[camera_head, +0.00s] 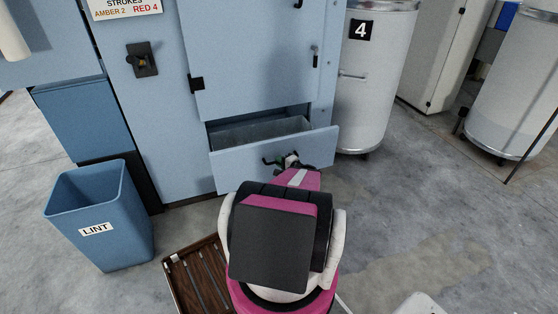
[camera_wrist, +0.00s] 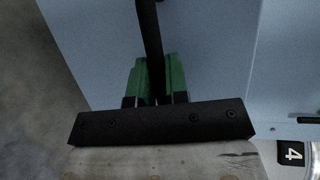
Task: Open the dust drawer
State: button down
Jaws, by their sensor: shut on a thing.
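The dust drawer (camera_head: 232,170) is a light blue drawer low in the blue machine. It stands partly pulled out, with its front tilted in the picture and its grey inside (camera_head: 262,132) showing. My gripper (camera_head: 284,160) is at the drawer front, by the dark handle (camera_head: 270,161). In the wrist view, the green fingers of my gripper (camera_wrist: 156,80) are shut on the black handle bar (camera_wrist: 150,35), with the pale blue drawer front behind. My arm hides part of the drawer's lower front edge in the head view.
A blue bin marked LINT (camera_head: 98,255) stands left on the floor. A brown slatted wooden thing (camera_head: 190,280) lies beside my base. A white drum marked 4 (camera_head: 370,90) stands right of the machine. The concrete floor to the right is mostly clear.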

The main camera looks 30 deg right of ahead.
jog(key=c, duration=1.1)
grip_release()
jog(key=shift+c, duration=0.2)
jog(key=shift+s, duration=0.1)
jog(key=v, duration=1)
jog(key=shift+s, duration=0.3)
jog(key=shift+r, duration=0.1)
jog(key=w+a+r+n+g+h, duration=0.1)
jog(key=a+n+g, duration=0.4)
jog(key=a, duration=0.8)
jog(key=w+a+r+n+g, duration=0.3)
jog(key=w+a+n+g, duration=0.2)
jog(key=a, duration=0.7)
jog(key=w+a+r+n+g+h, duration=0.1)
jog(key=a+n+g, duration=0.4)
jog(key=a, duration=0.8)
jog(key=shift+w+a+r+n+g+h, duration=0.35)
jog(key=shift+w+r+n, duration=0.4)
jog(key=shift+w+n, duration=0.35)
